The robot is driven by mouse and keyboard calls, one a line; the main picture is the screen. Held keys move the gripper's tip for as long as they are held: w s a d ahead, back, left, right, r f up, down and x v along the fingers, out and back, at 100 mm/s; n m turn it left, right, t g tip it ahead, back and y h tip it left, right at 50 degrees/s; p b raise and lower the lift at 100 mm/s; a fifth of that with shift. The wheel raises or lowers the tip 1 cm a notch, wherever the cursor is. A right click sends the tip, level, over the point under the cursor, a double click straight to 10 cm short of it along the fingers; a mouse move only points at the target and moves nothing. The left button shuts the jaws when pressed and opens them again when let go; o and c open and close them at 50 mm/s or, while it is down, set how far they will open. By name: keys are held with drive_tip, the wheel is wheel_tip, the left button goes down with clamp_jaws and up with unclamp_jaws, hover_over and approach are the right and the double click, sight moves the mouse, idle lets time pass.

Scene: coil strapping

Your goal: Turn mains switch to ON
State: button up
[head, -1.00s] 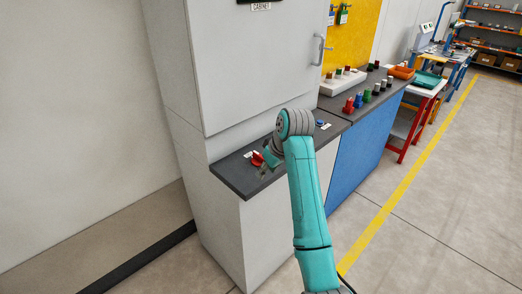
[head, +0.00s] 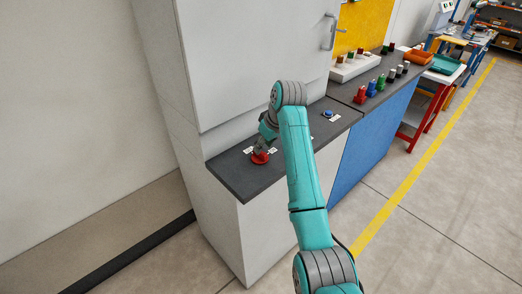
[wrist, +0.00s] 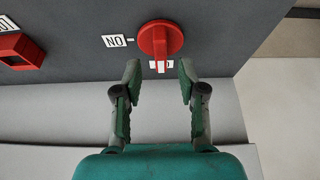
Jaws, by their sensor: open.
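The mains switch (wrist: 160,38) is a red rotary knob on a dark grey panel in the wrist view. Its ridge handle points down the picture, toward a white label (wrist: 153,64) that it partly covers. A label with ON upside down (wrist: 114,41) is to the left of the knob, with a short tick mark. In the head view the red switch (head: 260,157) is near the front left of the dark counter. My gripper (wrist: 160,70) is open and empty, its fingertips apart on either side of the handle's lower end. I cannot tell whether they touch it.
A red box-shaped part (wrist: 20,51) is left of the switch in the wrist view. A blue button (head: 328,114) is farther right on the counter (head: 232,172). The cabinet (head: 250,60) rises behind it. Coloured items (head: 371,89) stand on the neighbouring bench.

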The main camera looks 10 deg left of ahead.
sight(260, 155)
drive_tip(key=shift+x, duration=2.05)
clamp_jaws()
